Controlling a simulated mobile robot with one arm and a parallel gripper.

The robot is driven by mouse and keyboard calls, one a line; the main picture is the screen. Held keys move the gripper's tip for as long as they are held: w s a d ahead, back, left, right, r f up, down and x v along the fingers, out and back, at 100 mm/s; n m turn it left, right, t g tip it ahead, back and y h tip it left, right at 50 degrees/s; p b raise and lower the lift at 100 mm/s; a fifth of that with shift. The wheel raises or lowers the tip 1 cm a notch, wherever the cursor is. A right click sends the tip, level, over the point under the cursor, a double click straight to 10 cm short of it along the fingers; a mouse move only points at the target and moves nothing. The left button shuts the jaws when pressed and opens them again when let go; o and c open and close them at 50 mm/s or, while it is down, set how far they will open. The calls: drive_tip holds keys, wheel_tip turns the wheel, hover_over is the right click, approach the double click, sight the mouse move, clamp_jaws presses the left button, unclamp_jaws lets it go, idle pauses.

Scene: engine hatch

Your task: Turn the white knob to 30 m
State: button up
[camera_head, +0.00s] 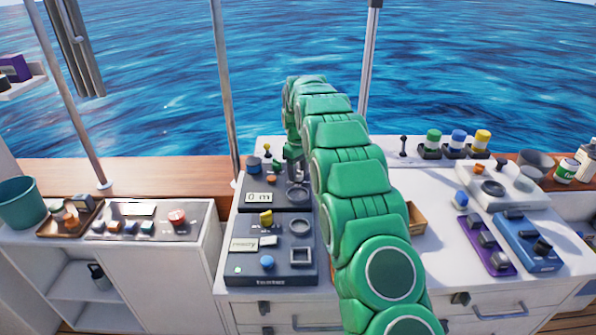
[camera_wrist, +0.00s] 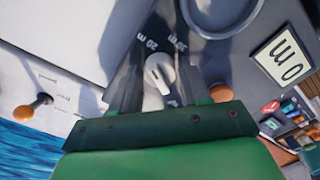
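The white knob (camera_wrist: 158,73) sits on a grey panel in the wrist view, with "20 m" and what looks like "30 m" printed near it. Another mark beside it is partly hidden. My gripper (camera_wrist: 157,68) is open, with one finger on each side of the knob and visible gaps to it. I cannot tell the knob's exact pointing. In the head view my gripper (camera_head: 293,168) is over the dark upper panel, and the knob is hidden.
A round ring (camera_wrist: 222,12) and an orange knob (camera_wrist: 221,92) are close to the fingers. An orange-tipped lever (camera_wrist: 38,104) stands farther left. A second dark panel (camera_head: 270,283) with a yellow control and a blue button lies nearer. A wooden box (camera_head: 415,218) is right of my arm.

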drive_tip(key=c, duration=0.7)
drive_tip(key=shift+o, duration=0.2)
drive_tip(key=shift+m, duration=0.3)
drive_tip(key=m, duration=0.5)
drive_tip(key=shift+r, duration=0.1)
drive_tip(key=m, duration=0.6)
drive_tip(key=o, duration=1)
drive_tip(key=shift+o, duration=0.2)
